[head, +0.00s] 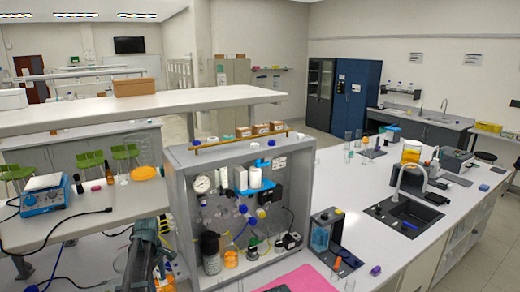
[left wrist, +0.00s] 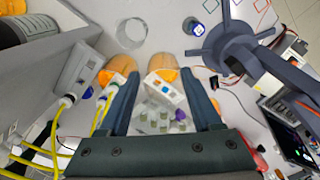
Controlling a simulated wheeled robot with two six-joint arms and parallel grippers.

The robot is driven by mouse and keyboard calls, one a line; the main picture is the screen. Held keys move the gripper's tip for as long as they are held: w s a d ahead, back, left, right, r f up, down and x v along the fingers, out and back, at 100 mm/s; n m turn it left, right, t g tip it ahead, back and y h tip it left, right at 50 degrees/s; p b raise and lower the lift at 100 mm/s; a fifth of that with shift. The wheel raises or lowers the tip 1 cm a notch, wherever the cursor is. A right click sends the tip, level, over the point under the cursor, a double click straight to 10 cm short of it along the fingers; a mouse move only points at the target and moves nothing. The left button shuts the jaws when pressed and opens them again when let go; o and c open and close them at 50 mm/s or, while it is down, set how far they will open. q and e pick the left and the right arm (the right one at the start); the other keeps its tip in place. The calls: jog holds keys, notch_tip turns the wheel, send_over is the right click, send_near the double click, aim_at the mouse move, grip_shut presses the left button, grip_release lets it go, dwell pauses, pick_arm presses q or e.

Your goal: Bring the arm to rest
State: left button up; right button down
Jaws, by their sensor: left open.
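My left arm comes in at the lower left of the head view, beside the grey membrane rig cabinet (head: 181,200); its jaws cannot be made out there. In the left wrist view my left gripper (left wrist: 161,88) shows two dark fingers spread apart. No object is clearly held between them. Beyond the fingers I see a white block with coloured squares (left wrist: 166,93), small vials (left wrist: 155,118) and rounded orange items (left wrist: 162,63). How far these are from the fingertips is hard to tell. My right gripper is in neither view.
The rig carries a pressure gauge (head: 201,184), a dark bottle (head: 211,252) and tubing. A long white shelf (head: 120,110) runs behind it. A blue hotplate (head: 44,194) stands on the left bench. The right bench has a sink (head: 403,215). In the wrist view yellow cables (left wrist: 62,105) run at left.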

pick_arm(q)
jog(key=s+d+f+m+b, duration=0.9)
jog(key=s+d, duration=0.3)
jog(key=d, duration=0.2)
jog(key=s+d+f+m+y+b, duration=0.1)
jog(key=s+d+f+m+b, duration=0.8)
jog(key=s+d, duration=0.4)
jog(key=shift+d+f+m, duration=0.65)
jog(key=shift+d+m, duration=0.05)
jog(key=shift+d, duration=0.5)
